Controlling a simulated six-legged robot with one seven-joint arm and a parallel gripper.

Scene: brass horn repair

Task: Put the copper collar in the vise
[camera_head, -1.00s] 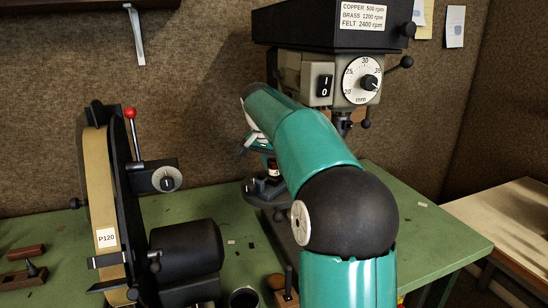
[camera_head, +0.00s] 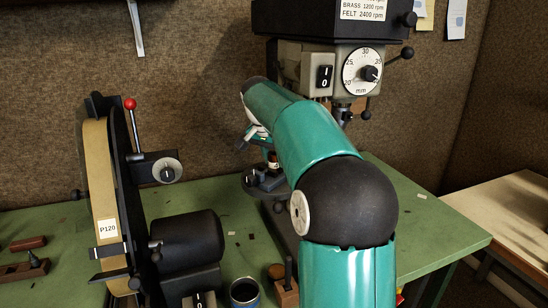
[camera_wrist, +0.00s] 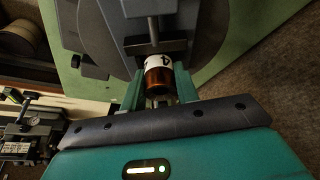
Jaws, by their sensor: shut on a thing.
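The copper collar (camera_wrist: 158,78), a short copper-brown cylinder with a white band marked 4, is between the two green fingers of my gripper (camera_wrist: 157,92) in the wrist view. My gripper is shut on it. In the head view the collar (camera_head: 273,160) is a small brown and white spot below the arm's end. The grey vise (camera_wrist: 155,20) with a dark jaw bar lies just beyond the collar in the wrist view. In the head view the vise (camera_head: 262,180) sits low at the drill press, partly hidden by my arm. I cannot tell whether the collar touches the jaws.
The drill press (camera_head: 330,65) stands above and behind my gripper. A belt grinder (camera_head: 110,200) marked P120 stands at the left. A dark cup (camera_head: 244,293) and a wooden block (camera_head: 286,292) are at the front.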

